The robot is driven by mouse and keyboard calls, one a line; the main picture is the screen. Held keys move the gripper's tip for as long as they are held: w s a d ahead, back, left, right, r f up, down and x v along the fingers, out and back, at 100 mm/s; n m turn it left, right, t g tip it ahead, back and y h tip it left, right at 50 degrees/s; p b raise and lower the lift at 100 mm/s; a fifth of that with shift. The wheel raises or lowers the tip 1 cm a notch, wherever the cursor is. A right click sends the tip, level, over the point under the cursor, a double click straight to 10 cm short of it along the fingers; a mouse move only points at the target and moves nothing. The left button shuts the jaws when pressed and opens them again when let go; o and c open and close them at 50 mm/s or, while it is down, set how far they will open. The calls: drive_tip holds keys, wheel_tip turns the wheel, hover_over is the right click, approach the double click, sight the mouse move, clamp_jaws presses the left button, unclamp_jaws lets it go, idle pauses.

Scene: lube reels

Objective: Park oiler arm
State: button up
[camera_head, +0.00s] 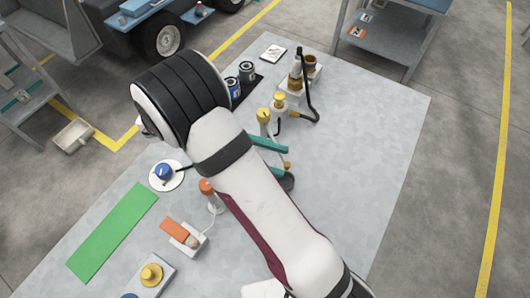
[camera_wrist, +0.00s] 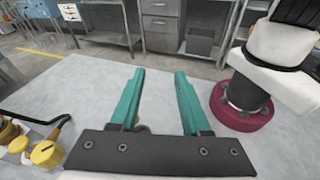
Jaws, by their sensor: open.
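My gripper (camera_wrist: 162,75) has two teal fingers standing wide apart, with pale tabletop between them. In the head view one teal finger (camera_head: 268,144) shows past my pale arm link, which hides much of the middle of the table. A dark curved arm with a brass end (camera_head: 309,104) stands at the oiler station beyond the gripper. It also shows at the left of the wrist view (camera_wrist: 48,122), beside a yellow knob (camera_wrist: 46,152), apart from the fingers. A small tan part (camera_wrist: 143,129) is partly hidden near the left finger's base. Which part is the oiler arm is unclear.
Tins (camera_head: 247,71) stand on a dark mat at the back. A blue knob (camera_head: 163,171) on a white disc, a green strip (camera_head: 113,232), an orange block (camera_head: 174,229) and a yellow button (camera_head: 151,274) lie left. The table's right side is clear.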

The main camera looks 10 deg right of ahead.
drive_tip(key=w+m+y, duration=0.1)
drive_tip(key=y, duration=0.1)
drive_tip(key=w+a+f+m+g+y, duration=0.1)
drive_tip(key=m+y, duration=0.1)
drive_tip(key=w+a+f+m+y, duration=0.1)
drive_tip(key=m, duration=0.1)
drive_tip(key=shift+w+a+f+y, duration=0.15)
drive_tip(key=shift+w+f+y, duration=0.05)
drive_tip(key=shift+w+y, duration=0.2)
drive_tip(key=shift+c, duration=1.1)
drive_tip(key=w+a+m+y, duration=0.1)
drive_tip(key=w+m+y, duration=0.1)
drive_tip(key=w, duration=0.1)
drive_tip(key=w+a+m+t+y, duration=0.1)
drive_tip(key=w+m+y, duration=0.1)
drive_tip(key=w+y, duration=0.1)
drive_tip(key=w+a+r+m+y, duration=0.1)
drive_tip(key=w+a+y, duration=0.1)
drive_tip(key=w, duration=0.1)
drive_tip(key=shift+w+m+t+y, duration=0.2)
drive_tip(key=shift+m+t+y, duration=0.1)
drive_tip(key=shift+m+t, duration=0.1)
clamp_jaws()
drive_tip(key=s+f, duration=0.8)
drive_tip(key=shift+d, duration=0.15)
drive_tip(key=shift+s, duration=0.15)
